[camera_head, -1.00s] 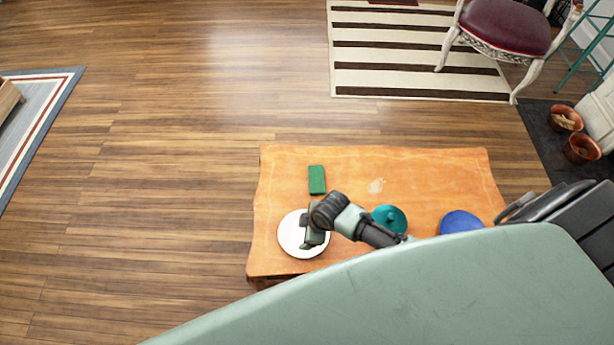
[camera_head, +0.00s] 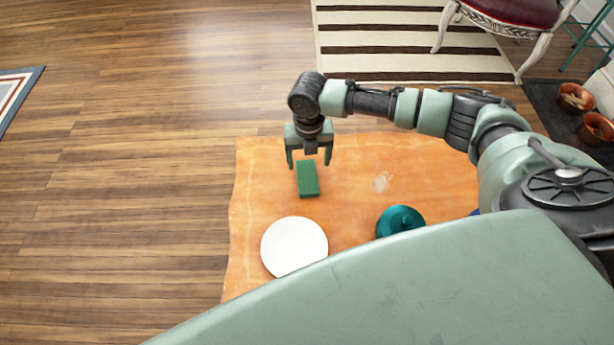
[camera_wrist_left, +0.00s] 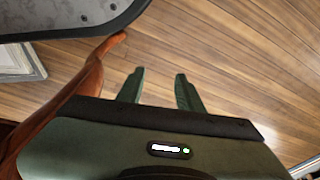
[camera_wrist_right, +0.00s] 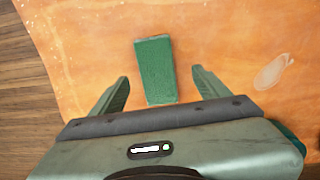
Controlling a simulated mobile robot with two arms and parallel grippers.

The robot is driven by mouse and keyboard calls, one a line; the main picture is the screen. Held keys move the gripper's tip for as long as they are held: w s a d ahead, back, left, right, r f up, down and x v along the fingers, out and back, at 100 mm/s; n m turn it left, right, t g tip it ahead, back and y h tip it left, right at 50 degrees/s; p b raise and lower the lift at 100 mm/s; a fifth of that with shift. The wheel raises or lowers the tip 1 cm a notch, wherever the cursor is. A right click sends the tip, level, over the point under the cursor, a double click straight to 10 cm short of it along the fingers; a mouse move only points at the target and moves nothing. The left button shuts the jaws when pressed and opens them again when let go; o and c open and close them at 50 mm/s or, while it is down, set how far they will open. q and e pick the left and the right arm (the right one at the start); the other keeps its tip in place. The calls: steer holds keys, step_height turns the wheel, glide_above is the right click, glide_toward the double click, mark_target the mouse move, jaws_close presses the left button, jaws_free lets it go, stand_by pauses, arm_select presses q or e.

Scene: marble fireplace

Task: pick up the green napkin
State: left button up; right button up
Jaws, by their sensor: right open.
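The green napkin (camera_head: 308,180) is a small folded rectangle lying on the orange wooden table (camera_head: 350,200), near its far left part. My right gripper (camera_head: 308,163) is open and empty, its two fingers pointing down above the napkin's far end. In the right wrist view the napkin (camera_wrist_right: 156,70) lies between and just beyond the fingertips (camera_wrist_right: 159,80), on the bare table top. My left gripper (camera_wrist_left: 160,75) shows only in its own wrist view, with its fingers apart over the wooden floor and nothing between them.
A white plate (camera_head: 294,246) stands in front of the napkin, and a teal lidded pot (camera_head: 400,221) stands to its right. A pale mark (camera_head: 382,181) is on the table. A striped rug (camera_head: 400,45) and a chair (camera_head: 510,14) are beyond the table.

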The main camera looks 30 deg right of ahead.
mark_target(307, 174)
steer(key=f, duration=0.2)
steer(key=f+b, duration=0.1)
steer(key=f, duration=0.1)
steer(key=shift+a, duration=0.35)
steer(key=shift+f, duration=0.55)
arm_select(q)
steer(key=r, duration=0.1)
steer(key=w+r, duration=0.2)
steer(key=shift+d+r, duration=0.1)
steer(key=shift+r, duration=0.25)
arm_select(e)
steer(key=c, duration=1.4)
